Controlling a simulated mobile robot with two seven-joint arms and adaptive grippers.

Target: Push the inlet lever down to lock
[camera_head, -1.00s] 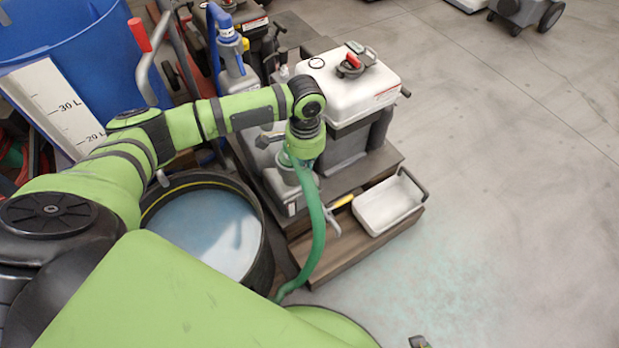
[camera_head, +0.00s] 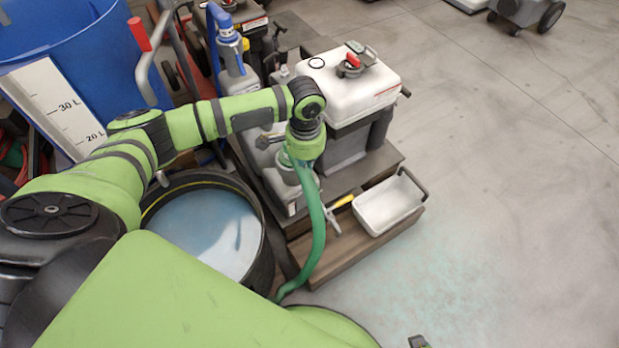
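My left arm reaches across from the left, and its wrist points down over a grey pump-like unit (camera_head: 283,190) beside the white-topped machine (camera_head: 345,85). My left gripper (camera_head: 289,161) is at the top of this unit. Its fingers are mostly hidden behind the green wrist, so I cannot tell whether they are open or touch anything. A green hose (camera_head: 318,225) runs from beside the wrist down to the floor. A grey metal fitting (camera_head: 268,139) shows just left of the wrist. I cannot make out the inlet lever for certain. My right gripper is not clearly visible.
A round black tub (camera_head: 262,262) of bluish water stands left of the hose. A white tray (camera_head: 412,212) and a yellow-handled tool (camera_head: 338,203) lie on the wooden base (camera_head: 345,255). A blue tank (camera_head: 95,75) stands behind my arm.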

